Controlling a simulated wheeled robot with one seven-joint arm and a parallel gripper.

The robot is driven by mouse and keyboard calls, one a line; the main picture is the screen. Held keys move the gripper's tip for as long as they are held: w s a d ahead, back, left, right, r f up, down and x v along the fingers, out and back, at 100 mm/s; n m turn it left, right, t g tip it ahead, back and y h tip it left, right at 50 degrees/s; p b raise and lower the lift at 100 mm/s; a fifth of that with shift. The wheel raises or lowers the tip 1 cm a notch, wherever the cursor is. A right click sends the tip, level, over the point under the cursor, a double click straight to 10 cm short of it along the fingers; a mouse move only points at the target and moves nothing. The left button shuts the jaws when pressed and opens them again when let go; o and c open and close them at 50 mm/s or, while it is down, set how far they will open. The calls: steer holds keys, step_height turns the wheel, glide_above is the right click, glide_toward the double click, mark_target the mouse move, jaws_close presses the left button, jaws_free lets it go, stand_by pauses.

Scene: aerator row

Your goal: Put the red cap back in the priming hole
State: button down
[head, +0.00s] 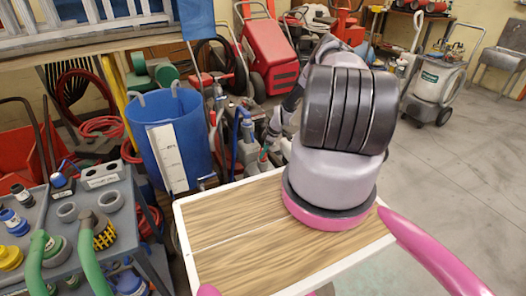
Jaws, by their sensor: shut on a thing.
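My arm reaches out over the right of the head view and bends down toward the floor equipment behind the wooden top. My gripper (270,137) is small and partly hidden behind my own arm links, beside a grey-white pump-like unit (249,150) with a blue upright part. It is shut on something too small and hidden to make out. I cannot pick out the red cap for certain. The priming hole is not distinguishable either.
A blue barrel (172,130) stands left of the gripper. A grey cart (85,215) with hose fittings is at the near left. A red wheeled machine (268,55) stands behind, and a white tank on wheels (437,88) at the back right. The right floor is clear.

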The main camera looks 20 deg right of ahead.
steer(key=shift+f, duration=1.15)
steer(key=shift+c, duration=1)
jaws_free()
steer(key=v, duration=1.1)
